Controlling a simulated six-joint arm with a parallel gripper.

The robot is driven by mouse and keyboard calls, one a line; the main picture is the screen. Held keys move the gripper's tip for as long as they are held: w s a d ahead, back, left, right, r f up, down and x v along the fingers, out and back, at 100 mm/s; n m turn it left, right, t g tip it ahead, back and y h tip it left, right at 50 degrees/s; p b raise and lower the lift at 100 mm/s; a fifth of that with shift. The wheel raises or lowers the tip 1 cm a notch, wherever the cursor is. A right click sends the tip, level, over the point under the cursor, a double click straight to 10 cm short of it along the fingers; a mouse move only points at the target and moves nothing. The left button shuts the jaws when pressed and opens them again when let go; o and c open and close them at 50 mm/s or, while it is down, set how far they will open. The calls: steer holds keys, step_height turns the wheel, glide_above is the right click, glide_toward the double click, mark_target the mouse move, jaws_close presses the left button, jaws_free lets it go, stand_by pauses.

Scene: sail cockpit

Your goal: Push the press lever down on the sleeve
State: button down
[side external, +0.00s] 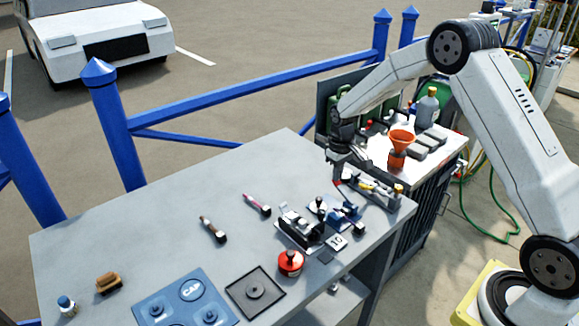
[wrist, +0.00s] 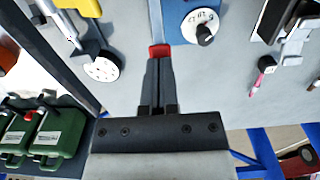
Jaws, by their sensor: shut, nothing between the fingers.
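My gripper (side external: 337,178) is shut and empty, pointing down above the far right part of the grey bench. In the wrist view its closed fingers (wrist: 160,52) end in a red tip beside a blue base (wrist: 176,22). A black and silver press-like device (side external: 300,226) stands on the bench, left of and nearer than my gripper in the side view. It also shows at the upper right of the wrist view (wrist: 290,22), clear of the fingers. I cannot clearly make out its lever or the sleeve.
A blue fixture (side external: 345,214) stands beside the device; a numbered white dial (wrist: 201,24) shows in the wrist view. A red round pot (side external: 290,262) sits in front. Two brushes (side external: 212,230) (side external: 256,204) lie left. Bare bench (side external: 150,215) extends far left.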

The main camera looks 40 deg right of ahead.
steer(key=shift+f, duration=1.5)
steer(key=shift+r, duration=3.3)
steer(key=shift+s, duration=0.1)
